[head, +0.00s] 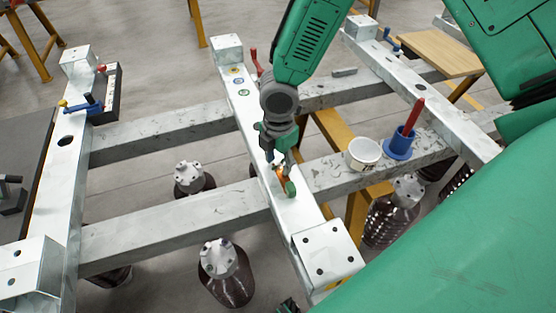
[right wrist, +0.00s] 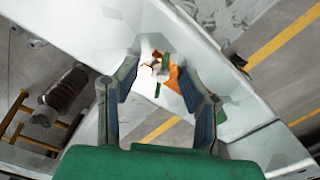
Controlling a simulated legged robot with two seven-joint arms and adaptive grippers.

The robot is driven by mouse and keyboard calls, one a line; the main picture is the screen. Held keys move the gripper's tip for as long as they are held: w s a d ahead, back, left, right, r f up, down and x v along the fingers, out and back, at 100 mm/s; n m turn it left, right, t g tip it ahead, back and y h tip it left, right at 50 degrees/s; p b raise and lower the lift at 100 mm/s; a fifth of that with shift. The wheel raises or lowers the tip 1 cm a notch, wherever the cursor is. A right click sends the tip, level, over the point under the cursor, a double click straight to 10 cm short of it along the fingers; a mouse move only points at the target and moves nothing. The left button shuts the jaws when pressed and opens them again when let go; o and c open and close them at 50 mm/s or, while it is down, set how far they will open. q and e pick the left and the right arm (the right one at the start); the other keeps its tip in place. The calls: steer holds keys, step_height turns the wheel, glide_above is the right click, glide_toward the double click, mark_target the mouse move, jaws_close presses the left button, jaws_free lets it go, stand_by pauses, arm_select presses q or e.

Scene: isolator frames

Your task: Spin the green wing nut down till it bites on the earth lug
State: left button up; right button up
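The green wing nut (head: 290,188) shows at the orange earth lug (head: 279,173) on the middle pale metal beam. In the right wrist view, narrow green parts of the wing nut (right wrist: 165,60) show beside the orange lug (right wrist: 173,78), around a bright, hard-to-read middle. My right gripper (head: 284,166) reaches down from the top to this spot. Its two fingers stand apart on either side of the nut and lug in the right wrist view (right wrist: 157,76), with gaps between. I cannot tell how far the nut sits from the lug. My left gripper is not clearly visible.
A white cup (head: 364,154) and a blue holder (head: 399,146) with a red-handled tool stand on the cross beam to the right. Dark ribbed insulators with pale caps (head: 219,258) sit below the frame. A grey box with blue and red handles (head: 103,92) is at left.

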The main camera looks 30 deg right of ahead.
jaws_close()
steer(key=shift+r+m, duration=0.1)
steer(key=shift+m, duration=0.2)
steer(key=shift+w+m+p, duration=0.1)
steer(key=shift+m+p, duration=0.6)
steer(key=shift+m, duration=0.4)
steer(key=shift+m+p, duration=0.65)
steer(key=shift+m, duration=0.85)
jaws_free()
